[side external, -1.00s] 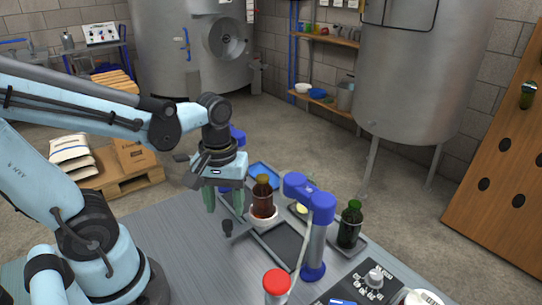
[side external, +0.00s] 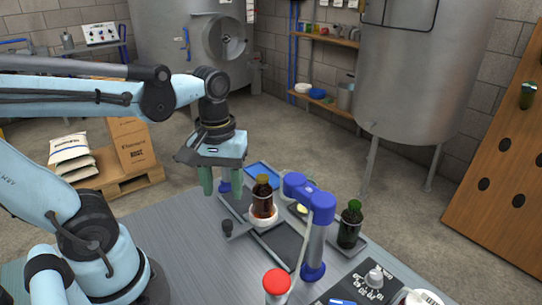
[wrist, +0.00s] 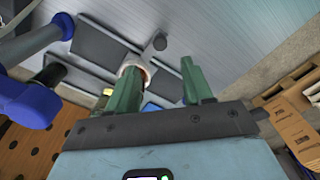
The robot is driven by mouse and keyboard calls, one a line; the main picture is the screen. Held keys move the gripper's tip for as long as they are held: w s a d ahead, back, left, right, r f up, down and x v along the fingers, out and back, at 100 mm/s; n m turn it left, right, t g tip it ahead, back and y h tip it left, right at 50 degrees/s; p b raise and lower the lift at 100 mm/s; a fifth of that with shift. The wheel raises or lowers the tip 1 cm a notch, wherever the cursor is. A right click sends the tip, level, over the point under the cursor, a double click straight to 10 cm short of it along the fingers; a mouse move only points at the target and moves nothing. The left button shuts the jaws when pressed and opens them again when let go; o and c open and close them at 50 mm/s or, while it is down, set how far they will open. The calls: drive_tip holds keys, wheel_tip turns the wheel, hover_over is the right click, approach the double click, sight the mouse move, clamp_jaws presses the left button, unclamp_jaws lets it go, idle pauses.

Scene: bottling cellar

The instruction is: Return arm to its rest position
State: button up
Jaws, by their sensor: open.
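My gripper (side external: 215,178) is in the side external view, above the far left part of the bench, left of the brown bottle (side external: 262,198). Its green fingers point down, apart and empty. They also show apart in the wrist view (wrist: 160,88). The brown bottle stands upright in a white ring-shaped holder (side external: 262,217) on the bench, clear of my gripper. In the wrist view the bottle is mostly hidden behind a finger.
A blue-capped post (side external: 312,240) stands right of the brown bottle. A green bottle (side external: 350,225) stands farther right. A red knob (side external: 276,281) and a control box (side external: 372,285) are near the front. The bench's left part (side external: 195,260) is clear.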

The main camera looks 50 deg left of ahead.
sight(226, 221)
wheel_tip(226, 221, down, 9)
drive_tip(key=shift+r, duration=0.1)
drive_tip(key=shift+a+f, duration=0.2)
drive_tip(key=shift+a, duration=0.5)
